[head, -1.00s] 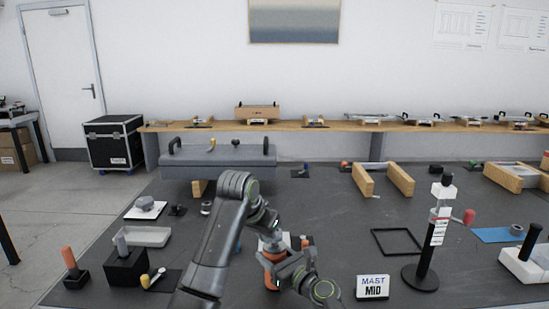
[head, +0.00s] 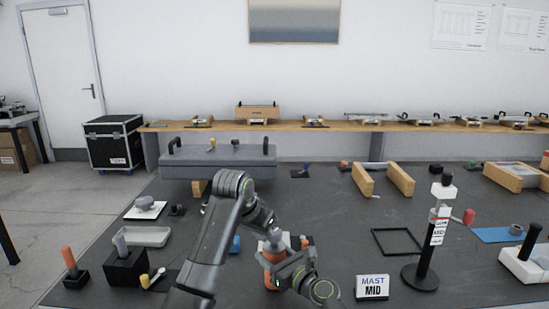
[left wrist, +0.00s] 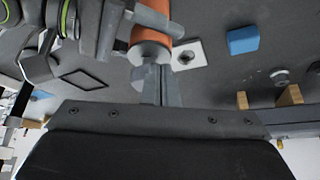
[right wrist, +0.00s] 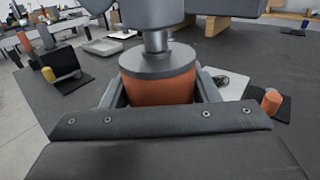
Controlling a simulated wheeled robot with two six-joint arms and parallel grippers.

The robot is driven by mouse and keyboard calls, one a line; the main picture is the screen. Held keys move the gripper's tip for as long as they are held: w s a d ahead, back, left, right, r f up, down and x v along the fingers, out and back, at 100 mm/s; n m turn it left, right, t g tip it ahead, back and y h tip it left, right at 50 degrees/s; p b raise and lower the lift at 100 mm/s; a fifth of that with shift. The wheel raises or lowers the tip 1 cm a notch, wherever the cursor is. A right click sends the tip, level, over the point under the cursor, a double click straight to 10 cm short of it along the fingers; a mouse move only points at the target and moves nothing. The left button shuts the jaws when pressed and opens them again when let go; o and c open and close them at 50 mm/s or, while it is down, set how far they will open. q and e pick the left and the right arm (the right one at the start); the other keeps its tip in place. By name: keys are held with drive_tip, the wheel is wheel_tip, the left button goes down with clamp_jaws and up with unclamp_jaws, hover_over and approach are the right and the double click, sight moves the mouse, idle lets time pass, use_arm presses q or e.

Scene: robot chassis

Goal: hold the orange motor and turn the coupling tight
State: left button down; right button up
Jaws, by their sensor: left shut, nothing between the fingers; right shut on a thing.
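The orange motor (head: 270,258) stands upright in my right gripper (head: 283,270), whose fingers press on both sides of its body. The right wrist view shows the orange body (right wrist: 157,90) under a dark grey round cap, with a narrow grey coupling (right wrist: 156,42) rising from it. In the left wrist view, the motor (left wrist: 151,32) shows its grey end towards me. My left gripper (left wrist: 160,85) is shut and empty, its fingertips close to that end over the coupling. I cannot tell whether they touch it.
A white plate (left wrist: 188,55) and a blue block (head: 235,243) lie near the motor. A black post on a round base (head: 420,277) and a MAST MID sign (head: 373,287) stand to the right. A grey tray (head: 147,236) lies left. An empty black frame (head: 397,242) lies on the mat.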

use_arm(q)
wheel_tip(320, 180, up, 6)
drive_tip(key=shift+s+a, duration=0.15)
drive_tip(key=shift+a, duration=0.05)
idle(0.4)
wheel_tip(320, 180, down, 6)
drive_tip(key=s+d, duration=0.1)
drive_tip(key=d, duration=0.2)
drive_tip(key=shift+s, duration=0.25)
idle(0.4)
drive_tip(key=shift+w, duration=0.3)
idle(0.5)
